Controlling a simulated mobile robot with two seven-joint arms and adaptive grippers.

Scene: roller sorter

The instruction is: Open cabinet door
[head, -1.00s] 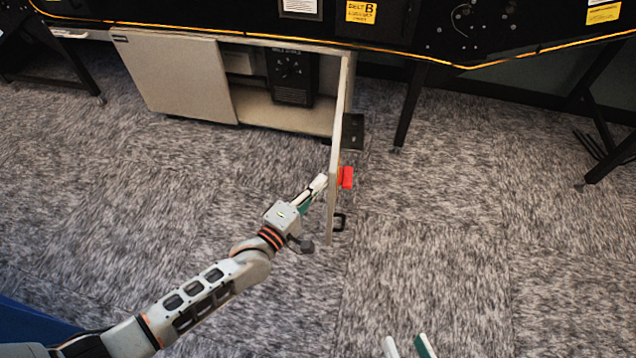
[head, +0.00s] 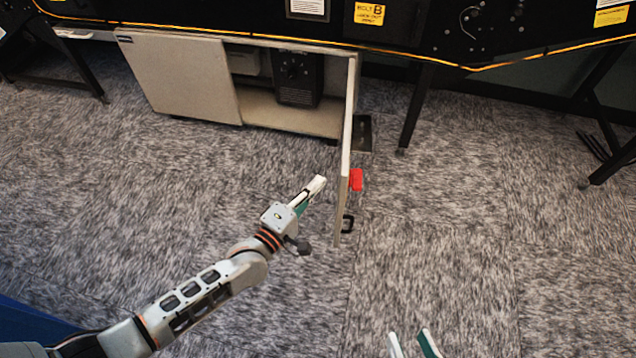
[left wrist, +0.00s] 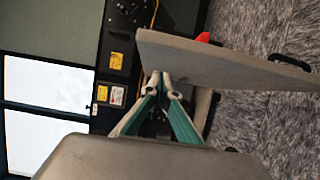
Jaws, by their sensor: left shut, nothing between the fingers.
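The cabinet (head: 182,80) stands under the black machine. Its right door (head: 348,140) is swung wide open, seen nearly edge-on, with a black handle (head: 347,224) and a red part (head: 356,180) on its far side. The door also shows in the left wrist view (left wrist: 220,62). My left gripper (head: 319,181) is shut and empty, just left of the door's inner face with a small gap. Its fingertips also show in the left wrist view (left wrist: 160,80). My right gripper (head: 411,338) shows only its fingertips at the bottom edge, spread apart with nothing between them.
Inside the open cabinet half is a black box with a dial (head: 296,80). The left door is closed. Black machine legs (head: 412,105) stand to the right of the open door. The carpet (head: 480,240) in front is clear.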

